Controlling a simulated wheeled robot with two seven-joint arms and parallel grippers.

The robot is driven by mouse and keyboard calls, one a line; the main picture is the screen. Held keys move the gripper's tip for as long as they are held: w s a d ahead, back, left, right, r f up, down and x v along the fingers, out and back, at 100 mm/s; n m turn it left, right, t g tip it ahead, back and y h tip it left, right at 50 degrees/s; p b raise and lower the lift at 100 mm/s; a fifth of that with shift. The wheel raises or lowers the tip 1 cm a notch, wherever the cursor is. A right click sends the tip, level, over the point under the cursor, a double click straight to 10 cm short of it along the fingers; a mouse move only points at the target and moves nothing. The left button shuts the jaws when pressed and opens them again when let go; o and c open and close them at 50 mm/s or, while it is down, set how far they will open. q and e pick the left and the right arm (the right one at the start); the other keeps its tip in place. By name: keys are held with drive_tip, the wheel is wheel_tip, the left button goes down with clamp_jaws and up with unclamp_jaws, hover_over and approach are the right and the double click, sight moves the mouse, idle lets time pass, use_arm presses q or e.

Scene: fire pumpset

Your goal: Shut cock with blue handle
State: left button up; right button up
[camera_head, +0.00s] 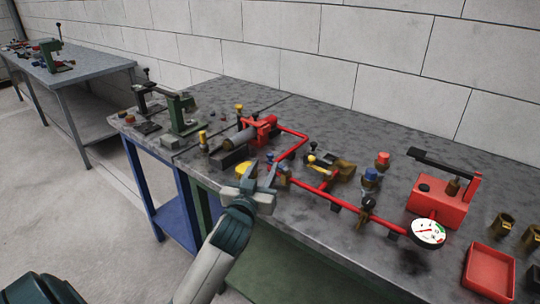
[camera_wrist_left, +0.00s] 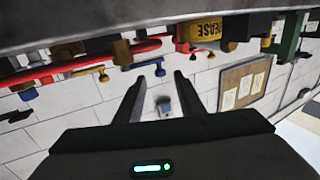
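My left gripper (camera_head: 262,180) is open and empty at the front edge of the workbench. A small blue handle (camera_head: 270,157) shows just beyond the fingertips, beside the red pipe and partly hidden by the gripper. My right gripper is not in view.
The red pipe (camera_head: 352,213) runs along the bench (camera_head: 330,120) to a pressure gauge (camera_head: 428,232). A blue-topped brass fitting (camera_head: 370,178), a red hand pump (camera_head: 438,198) and a red tray (camera_head: 489,272) stand to the right. A vise (camera_head: 180,112) stands left.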

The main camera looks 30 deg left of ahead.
sight(269, 158)
use_arm(q)
drive_tip(key=x, duration=0.6)
drive_tip(key=shift+w+a, duration=0.1)
drive_tip(key=shift+w, duration=0.3)
clamp_jaws()
